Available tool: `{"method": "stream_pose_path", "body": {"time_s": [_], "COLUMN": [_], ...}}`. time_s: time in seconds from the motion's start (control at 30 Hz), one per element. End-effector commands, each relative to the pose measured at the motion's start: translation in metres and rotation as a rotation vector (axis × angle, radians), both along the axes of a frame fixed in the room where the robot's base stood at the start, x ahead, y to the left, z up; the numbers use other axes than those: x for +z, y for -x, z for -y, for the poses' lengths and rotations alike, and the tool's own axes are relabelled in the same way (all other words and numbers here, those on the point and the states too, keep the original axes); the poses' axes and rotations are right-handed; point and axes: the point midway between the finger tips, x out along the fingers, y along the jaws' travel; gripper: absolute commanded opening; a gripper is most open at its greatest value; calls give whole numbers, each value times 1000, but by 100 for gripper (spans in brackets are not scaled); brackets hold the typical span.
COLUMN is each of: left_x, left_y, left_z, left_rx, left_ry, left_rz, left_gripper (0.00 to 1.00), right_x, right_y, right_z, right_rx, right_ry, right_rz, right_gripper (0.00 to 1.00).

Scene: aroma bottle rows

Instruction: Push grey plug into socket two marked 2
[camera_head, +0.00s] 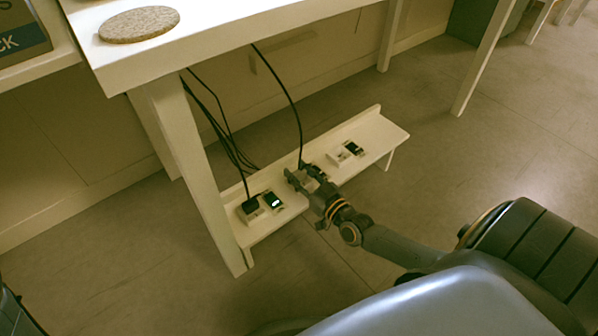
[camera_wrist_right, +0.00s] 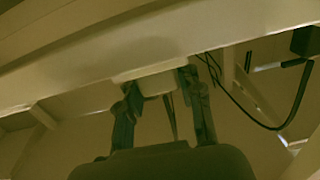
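A low white shelf (camera_head: 372,136) under the table carries the sockets. My right gripper (camera_head: 303,178) is at its middle, with a black cable (camera_head: 298,126) running down to it. In the right wrist view the two fingers (camera_wrist_right: 162,98) stand apart on either side of a pale block (camera_wrist_right: 156,84), with a thin cable below it. I cannot tell whether this block is the grey plug or a socket, nor whether both fingers touch it. A white socket (camera_head: 337,157) with a dark label (camera_head: 354,148) sits to the right. The number 2 is not readable. My left gripper is out of view.
A black plug (camera_head: 250,205) sits in the left socket, beside a dark box with a lit display (camera_head: 273,201); it also shows in the wrist view (camera_wrist_right: 305,40). Black cables hang behind the shelf. The tabletop (camera_head: 225,35) overhangs the back. A table leg (camera_head: 195,165) stands left.

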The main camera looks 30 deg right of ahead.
Motion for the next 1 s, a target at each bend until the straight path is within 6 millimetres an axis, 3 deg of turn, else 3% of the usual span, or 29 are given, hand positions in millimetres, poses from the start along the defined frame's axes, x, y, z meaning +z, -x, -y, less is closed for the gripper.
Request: {"method": "stream_pose_path", "body": {"time_s": [0.03, 0.1, 0.13, 0.53, 1.0], "left_x": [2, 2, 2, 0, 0], "left_y": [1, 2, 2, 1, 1], "left_z": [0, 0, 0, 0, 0], "left_rx": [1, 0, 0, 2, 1], "left_ry": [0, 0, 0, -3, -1], "left_rz": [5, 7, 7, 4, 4], "left_gripper": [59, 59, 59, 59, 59], "right_x": [0, 1, 1, 0, 0], "right_y": [0, 0, 0, 7, 95], "right_z": [0, 0, 0, 1, 7], "right_rx": [0, 0, 0, 0, 1], "right_ry": [0, 0, 0, -1, -1], "right_rz": [1, 0, 0, -1, -3], "right_gripper": [46, 60, 62, 62, 62]}}
